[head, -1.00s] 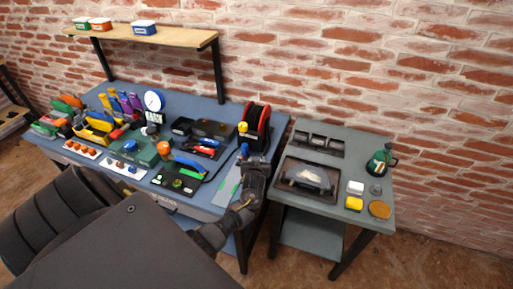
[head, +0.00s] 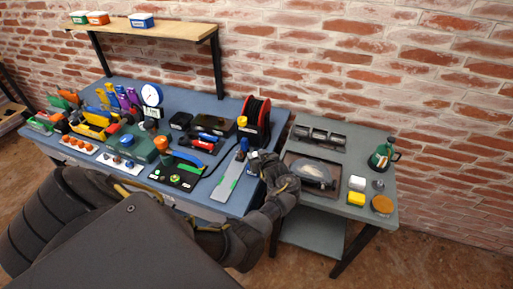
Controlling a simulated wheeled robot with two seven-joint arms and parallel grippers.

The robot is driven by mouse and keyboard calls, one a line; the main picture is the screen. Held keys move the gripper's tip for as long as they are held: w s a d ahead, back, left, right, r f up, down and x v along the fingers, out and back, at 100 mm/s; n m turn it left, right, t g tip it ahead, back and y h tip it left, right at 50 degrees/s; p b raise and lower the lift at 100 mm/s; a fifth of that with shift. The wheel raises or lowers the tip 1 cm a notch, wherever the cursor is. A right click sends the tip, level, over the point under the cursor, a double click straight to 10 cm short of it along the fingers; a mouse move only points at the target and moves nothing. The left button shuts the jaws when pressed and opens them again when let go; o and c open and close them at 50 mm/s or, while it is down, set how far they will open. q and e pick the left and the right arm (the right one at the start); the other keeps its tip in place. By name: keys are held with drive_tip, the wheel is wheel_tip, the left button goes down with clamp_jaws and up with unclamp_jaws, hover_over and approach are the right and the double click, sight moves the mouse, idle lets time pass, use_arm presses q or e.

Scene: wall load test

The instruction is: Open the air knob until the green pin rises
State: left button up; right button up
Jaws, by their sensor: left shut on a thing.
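My left gripper (head: 249,156) is at the right end of the blue bench, beside a grey plate with green strips (head: 226,184). It is shut on a small blue knob (head: 243,144) at the far end of that plate; the fingers and wrist hide much of the contact. I take this knob for the air knob, but its turn cannot be read. I cannot make out a green pin for certain; it is too small or hidden. My right gripper is not in view.
A black board (head: 178,172), a white dial gauge (head: 152,95) and a red-sided reel (head: 255,120) stand on the blue bench (head: 205,203). A grey side table (head: 345,208) at right carries a tray, a green bottle (head: 382,157) and small blocks. A shelf (head: 175,32) hangs behind.

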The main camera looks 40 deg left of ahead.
use_arm(q)
drive_tip(key=o, duration=1)
